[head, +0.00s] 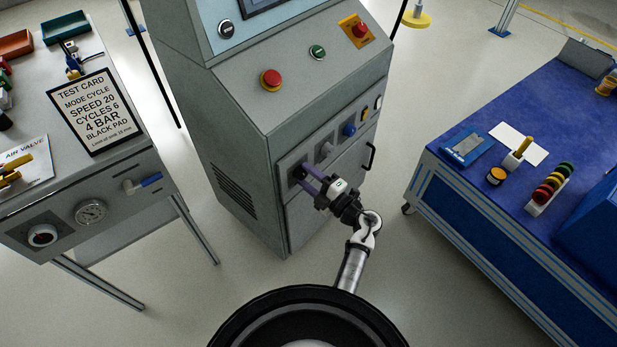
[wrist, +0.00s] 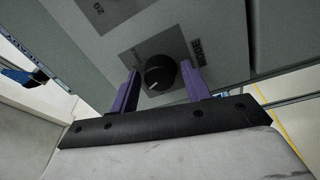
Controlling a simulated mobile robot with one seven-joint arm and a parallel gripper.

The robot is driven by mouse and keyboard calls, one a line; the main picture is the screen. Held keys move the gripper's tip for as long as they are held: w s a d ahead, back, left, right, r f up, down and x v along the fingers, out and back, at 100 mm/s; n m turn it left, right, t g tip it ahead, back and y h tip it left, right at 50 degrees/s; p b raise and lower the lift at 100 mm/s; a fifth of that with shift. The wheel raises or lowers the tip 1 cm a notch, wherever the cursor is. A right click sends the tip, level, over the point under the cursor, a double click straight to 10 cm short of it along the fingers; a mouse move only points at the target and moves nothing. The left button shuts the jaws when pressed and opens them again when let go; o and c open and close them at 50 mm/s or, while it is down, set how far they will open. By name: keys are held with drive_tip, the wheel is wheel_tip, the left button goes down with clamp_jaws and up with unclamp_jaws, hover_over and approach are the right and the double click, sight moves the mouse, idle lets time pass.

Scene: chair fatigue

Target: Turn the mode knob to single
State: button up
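The mode knob (wrist: 160,75) is a round black knob with a pale pointer mark, on a dark square plate of the grey cabinet front in the wrist view. A label that seems to read MODE (wrist: 198,52) is beside it. My gripper (wrist: 163,84) has its two purple fingers on either side of the knob, with visible gaps, so it is open around it and not clamped. In the head view my gripper (head: 307,179) reaches the leftmost control on the cabinet front (head: 262,210) and partly hides the knob. The pointer's exact setting is hard to read.
Right of the knob on the cabinet are another knob (head: 325,150), a blue knob (head: 349,129) and a door handle (head: 371,156). A red button (head: 270,79) is on the sloped top. A test card (head: 93,111) stands on the left bench; a blue-topped table (head: 470,190) is at right.

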drive_tip(key=shift+o, duration=0.9)
drive_tip(key=b+v, duration=0.2)
drive_tip(key=v, duration=1.1)
drive_tip(key=shift+s+d, duration=0.25)
drive_tip(key=shift+d, duration=0.1)
